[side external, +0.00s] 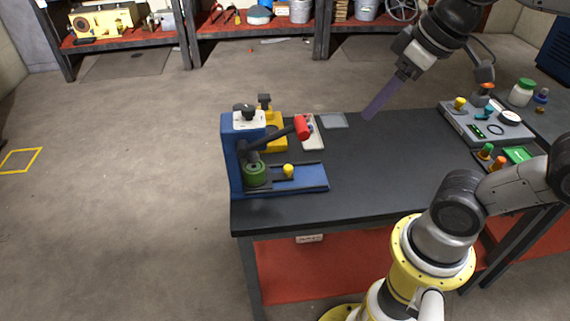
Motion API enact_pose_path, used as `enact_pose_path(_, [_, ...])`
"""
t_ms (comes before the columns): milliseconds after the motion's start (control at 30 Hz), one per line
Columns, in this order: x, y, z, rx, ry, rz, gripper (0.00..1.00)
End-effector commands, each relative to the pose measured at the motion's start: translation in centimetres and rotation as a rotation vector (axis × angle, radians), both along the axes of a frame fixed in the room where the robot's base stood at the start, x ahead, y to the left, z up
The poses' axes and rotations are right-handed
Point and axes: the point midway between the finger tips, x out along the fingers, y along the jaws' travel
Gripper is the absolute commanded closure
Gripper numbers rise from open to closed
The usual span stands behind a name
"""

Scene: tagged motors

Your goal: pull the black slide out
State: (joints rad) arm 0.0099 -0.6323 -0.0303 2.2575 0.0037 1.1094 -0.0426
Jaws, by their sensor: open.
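A blue press (231,150) stands at the left end of the dark table. It has a lever with a red grip (302,127) and a green round part (255,174) under its head. A black slide (305,171) lies along the press's blue base, with a yellow knob (288,170) standing on it. My gripper (402,76) is high above the table, up and to the right of the press, well apart from the slide. It is open; its fingers are small in this view. A purple, see-through bar (382,99) extends down and left from it; I cannot tell how it is attached.
A yellow device (273,132) and a pale tray with small parts (313,133) stand behind the press. A grey panel with knobs and a dial (480,122) is at the right. The middle of the table (385,160) is clear. Shelves line the back.

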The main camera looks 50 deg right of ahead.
Motion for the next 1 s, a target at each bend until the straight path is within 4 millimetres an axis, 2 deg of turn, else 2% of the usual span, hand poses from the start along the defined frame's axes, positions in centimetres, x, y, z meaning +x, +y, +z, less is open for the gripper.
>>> enact_pose_path(233, [6.2,-0.5,1.9,-0.026,0.138,0.075,0.38])
enact_pose_path(400, [11.5,-1.2,2.0,-0.035,0.248,0.147,0.38])
enact_pose_path(500, [13.9,-1.6,1.7,-0.036,0.297,0.179,0.38])
enact_pose_path(700, [17.1,-2.2,0.7,-0.032,0.361,0.226,0.38])
enact_pose_path(1000, [20.5,-2.9,-1.0,-0.023,0.432,0.278,0.38])
